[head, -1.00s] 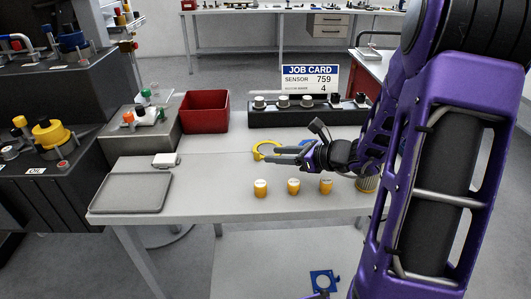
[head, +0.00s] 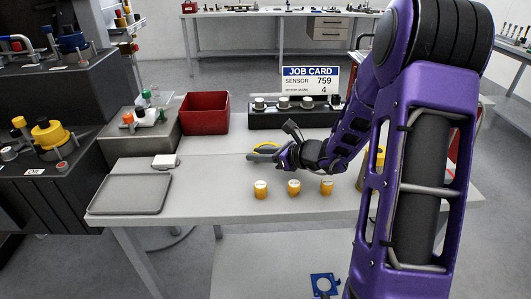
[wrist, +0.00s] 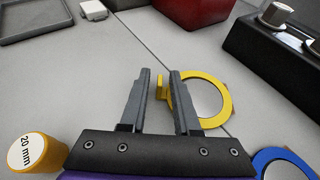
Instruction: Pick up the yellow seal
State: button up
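The yellow seal (wrist: 226,101) is a flat yellow ring with a small raised tab on its left side, lying on the light table. In the head view the yellow seal (head: 266,147) is mostly hidden behind my gripper (head: 262,154). In the wrist view my gripper (wrist: 158,92) is open, its two grey fingers apart. I cannot tell whether the finger touches the tab.
A blue ring (wrist: 284,163) lies right of the yellow one. A red bin (head: 204,112), a dark block with knobs (head: 290,118), a grey tray (head: 130,194) and a small white box (head: 165,161) surround clear table.

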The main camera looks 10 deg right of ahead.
grip_shut()
